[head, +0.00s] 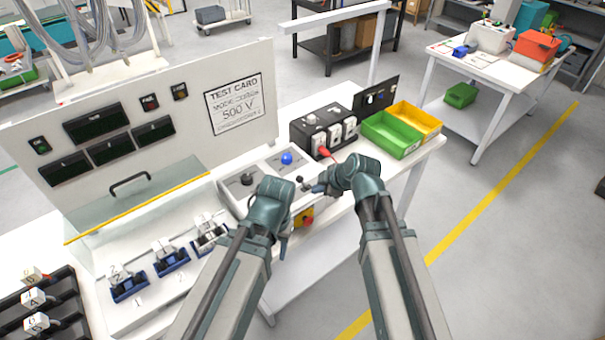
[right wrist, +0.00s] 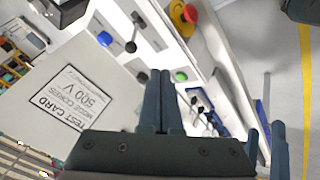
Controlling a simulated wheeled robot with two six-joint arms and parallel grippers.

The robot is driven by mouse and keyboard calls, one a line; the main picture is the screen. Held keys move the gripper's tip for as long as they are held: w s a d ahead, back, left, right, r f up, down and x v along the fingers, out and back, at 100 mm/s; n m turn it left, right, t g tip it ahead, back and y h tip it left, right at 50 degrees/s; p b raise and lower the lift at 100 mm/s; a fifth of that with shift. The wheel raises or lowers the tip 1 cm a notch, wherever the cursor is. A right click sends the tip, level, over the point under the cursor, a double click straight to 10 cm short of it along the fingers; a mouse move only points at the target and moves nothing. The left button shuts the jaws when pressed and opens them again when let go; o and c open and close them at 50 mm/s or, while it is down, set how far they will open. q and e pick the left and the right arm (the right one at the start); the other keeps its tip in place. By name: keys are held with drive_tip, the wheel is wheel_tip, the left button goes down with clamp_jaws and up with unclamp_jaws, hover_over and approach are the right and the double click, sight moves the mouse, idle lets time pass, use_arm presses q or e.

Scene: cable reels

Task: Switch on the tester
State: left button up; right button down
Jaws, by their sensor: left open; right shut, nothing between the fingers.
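The tester has a grey control panel (head: 232,202) with a black knob (head: 247,178), a blue button (head: 286,158) and a small black-tipped lever (head: 300,180). The right wrist view shows the blue button (right wrist: 105,38), a black knob on a stem (right wrist: 131,46) and a green button (right wrist: 181,76). A red stop button on yellow (head: 307,220) sits on the front. My right gripper (head: 311,187) is shut and empty over the panel; its fingertips (right wrist: 160,73) show together. My left gripper (head: 284,240) is open, low at the panel's front, partly hidden by its wrist.
A clear cover with a yellow edge (head: 140,205) stands left of the panel, behind several blue-based fixtures (head: 172,262). A test card reading 500 V (head: 236,104) is on the backboard. A black socket box (head: 325,125), green bin (head: 390,135) and yellow bin (head: 418,118) stand right.

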idle(0.4)
drive_tip(key=b, duration=0.8)
approach(303, 183)
drive_tip(key=a+f, duration=0.3)
drive_tip(key=f, duration=0.1)
drive_tip(key=shift+w+a, duration=0.3)
drive_tip(key=shift+a, duration=0.1)
drive_tip(key=shift+w+d+r+y, duration=0.15)
drive_tip(key=shift+d+y, duration=0.15)
